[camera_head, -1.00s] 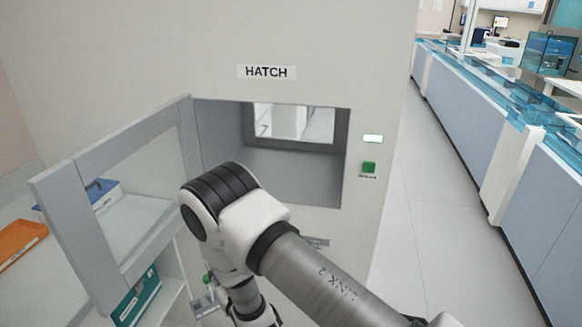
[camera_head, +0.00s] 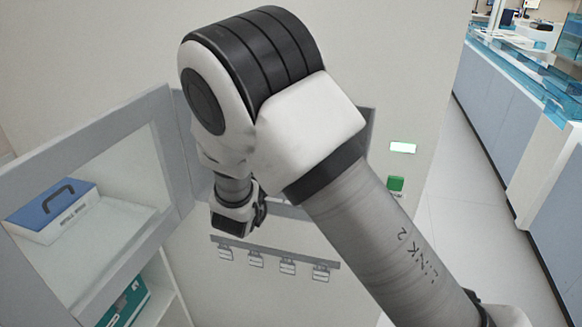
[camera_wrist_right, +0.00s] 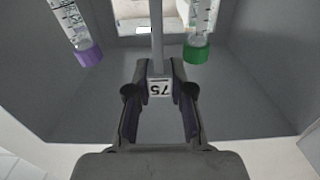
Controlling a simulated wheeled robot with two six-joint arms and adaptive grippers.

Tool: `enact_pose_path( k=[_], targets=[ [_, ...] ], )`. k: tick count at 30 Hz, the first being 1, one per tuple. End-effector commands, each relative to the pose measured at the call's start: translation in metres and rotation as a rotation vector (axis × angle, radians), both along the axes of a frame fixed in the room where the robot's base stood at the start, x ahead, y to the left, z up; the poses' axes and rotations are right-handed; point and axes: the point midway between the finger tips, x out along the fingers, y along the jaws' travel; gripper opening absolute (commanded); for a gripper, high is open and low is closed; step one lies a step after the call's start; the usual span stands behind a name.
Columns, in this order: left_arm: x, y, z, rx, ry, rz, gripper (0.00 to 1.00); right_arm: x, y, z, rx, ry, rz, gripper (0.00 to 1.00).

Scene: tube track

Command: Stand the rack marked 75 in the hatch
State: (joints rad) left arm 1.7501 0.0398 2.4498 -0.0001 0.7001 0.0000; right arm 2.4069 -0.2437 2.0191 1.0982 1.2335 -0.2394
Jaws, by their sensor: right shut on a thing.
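The rack marked 75 (camera_wrist_right: 159,88) shows in the right wrist view as a thin upright bar with a label that reads upside down. My right gripper (camera_wrist_right: 158,98) is shut on the rack at the label. The grey inside of the hatch (camera_wrist_right: 85,112) surrounds the rack in that view; whether the rack touches its floor cannot be told. In the head view my right arm covers most of the hatch opening (camera_head: 369,122), and the rack is hidden. My left gripper is out of view.
The hatch's glazed door (camera_head: 150,110) stands open at the left. Beyond its glass, a blue-lidded box (camera_head: 58,212) sits on a shelf and a teal box (camera_head: 125,302) is lower down. A green button (camera_head: 396,184) is at the right.

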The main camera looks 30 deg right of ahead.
Motion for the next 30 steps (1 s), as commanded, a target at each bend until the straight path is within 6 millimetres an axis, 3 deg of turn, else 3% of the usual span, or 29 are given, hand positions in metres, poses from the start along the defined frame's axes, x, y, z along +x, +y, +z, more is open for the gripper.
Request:
enact_pose_path(
  k=[5, 18, 26, 30],
  targets=[
    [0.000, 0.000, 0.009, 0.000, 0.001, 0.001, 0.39, 0.017, -0.019, 0.000, 0.005, 0.000, -0.009, 0.00],
    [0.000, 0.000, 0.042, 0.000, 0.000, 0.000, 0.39, 0.095, -0.095, -0.009, 0.001, -0.001, -0.007, 0.00],
    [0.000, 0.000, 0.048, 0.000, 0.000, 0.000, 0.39, 0.114, -0.112, -0.013, 0.000, -0.001, -0.004, 0.00],
    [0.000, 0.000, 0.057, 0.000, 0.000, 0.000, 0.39, 0.113, -0.111, -0.030, -0.003, 0.003, -0.003, 0.00]
  ],
)
